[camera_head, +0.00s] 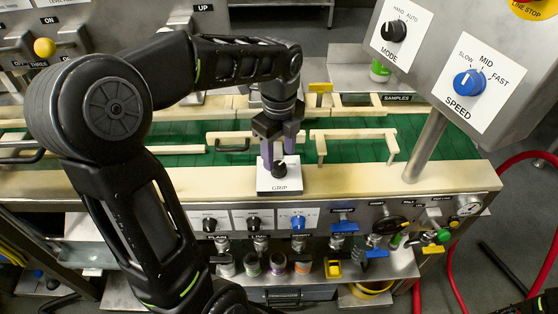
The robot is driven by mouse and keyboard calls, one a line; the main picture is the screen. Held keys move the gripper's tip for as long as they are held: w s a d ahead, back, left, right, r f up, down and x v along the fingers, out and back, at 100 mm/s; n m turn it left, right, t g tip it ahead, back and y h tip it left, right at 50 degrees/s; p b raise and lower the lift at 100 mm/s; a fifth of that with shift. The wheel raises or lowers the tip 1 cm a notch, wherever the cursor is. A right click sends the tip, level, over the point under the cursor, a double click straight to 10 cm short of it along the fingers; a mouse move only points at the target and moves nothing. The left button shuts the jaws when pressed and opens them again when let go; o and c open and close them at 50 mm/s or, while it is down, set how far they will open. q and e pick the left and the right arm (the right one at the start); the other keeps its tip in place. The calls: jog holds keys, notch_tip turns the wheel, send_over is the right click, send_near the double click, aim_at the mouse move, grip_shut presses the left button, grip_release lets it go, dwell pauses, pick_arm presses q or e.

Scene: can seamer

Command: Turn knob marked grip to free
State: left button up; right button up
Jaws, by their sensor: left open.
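The GRIP knob (279,168) is a small black knob with a pale pointer line. It stands on a white plate (264,187) marked GRIP, on the cream ledge in front of the green conveyor. My left gripper (279,158) comes down over it from above with its jaws open, one purple-grey finger on each side of the knob. I cannot tell whether the fingers touch it. The gripper hides the upper part of the plate, so no position marks can be read. My right gripper is not in view.
Cream guide rails (352,134) and handles stand along the green conveyor (430,145). A grey panel at the upper right carries the MODE knob (394,31) and blue SPEED knob (469,82) on a slanted post. More knobs, including a blue one (298,222), line the front panel below.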

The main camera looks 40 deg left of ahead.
aim_at(279, 165)
pick_arm(q)
notch_tip(279, 165, up, 4)
jog(key=shift+r, duration=0.15)
dwell(0.6)
